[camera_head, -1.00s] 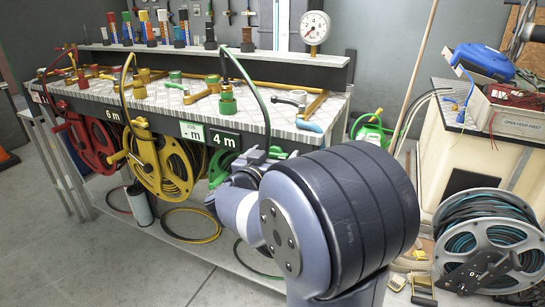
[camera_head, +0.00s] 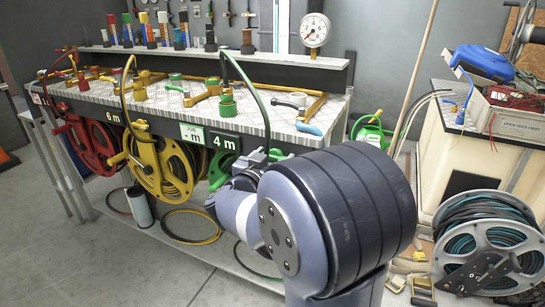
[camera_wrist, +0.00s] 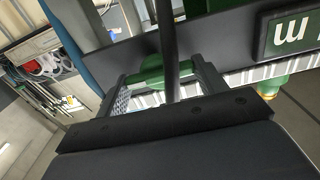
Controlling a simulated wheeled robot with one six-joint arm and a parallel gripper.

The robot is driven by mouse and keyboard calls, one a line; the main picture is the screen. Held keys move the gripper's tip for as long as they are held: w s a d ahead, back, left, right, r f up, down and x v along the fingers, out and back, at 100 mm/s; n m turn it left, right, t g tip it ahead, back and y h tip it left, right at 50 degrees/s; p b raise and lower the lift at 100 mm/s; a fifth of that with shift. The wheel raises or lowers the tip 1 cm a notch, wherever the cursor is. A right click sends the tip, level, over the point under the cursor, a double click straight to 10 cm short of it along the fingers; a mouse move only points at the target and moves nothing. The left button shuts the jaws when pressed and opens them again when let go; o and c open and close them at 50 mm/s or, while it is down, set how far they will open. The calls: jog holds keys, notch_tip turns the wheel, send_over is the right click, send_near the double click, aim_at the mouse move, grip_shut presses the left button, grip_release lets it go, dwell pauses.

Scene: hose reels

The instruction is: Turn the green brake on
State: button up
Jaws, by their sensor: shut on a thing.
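The green reel (camera_head: 217,170) hangs under the bench front, below the "4 m" sign (camera_head: 225,142), mostly hidden by my arm. My gripper (camera_head: 266,158) is at the bench's front edge, to the right of that sign. In the wrist view, my gripper (camera_wrist: 160,72) has one finger on each side of a green part (camera_wrist: 150,74), which looks like the green brake's handle, and is shut on it. A dark hose crosses in front of this green part. The brake itself is hidden behind my arm in the head view.
The yellow reel (camera_head: 165,170) and the red reel (camera_head: 92,140) hang further left. The benchtop (camera_head: 160,103) carries valves and pipes, and a gauge (camera_head: 315,29) stands behind. A grey reel (camera_head: 487,235) stands at right. The floor at front left is clear.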

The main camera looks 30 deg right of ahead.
jog(key=o, duration=1)
jog(key=shift+c, duration=0.2)
jog(key=shift+a, duration=0.1)
jog(key=p+v, duration=0.2)
jog(key=v, duration=0.8)
jog(key=shift+s+a+p, duration=0.2)
jog(key=shift+s+p, duration=0.1)
jog(key=shift+p, duration=0.05)
jog(key=shift+d, duration=0.1)
jog(key=b+x, duration=0.3)
jog(key=x, duration=0.7)
jog(key=shift+w+d+f, duration=0.1)
jog(key=shift+w+d, duration=0.15)
jog(key=shift+d, duration=0.05)
jog(key=shift+a+n, duration=0.1)
jog(key=shift+n, duration=0.3)
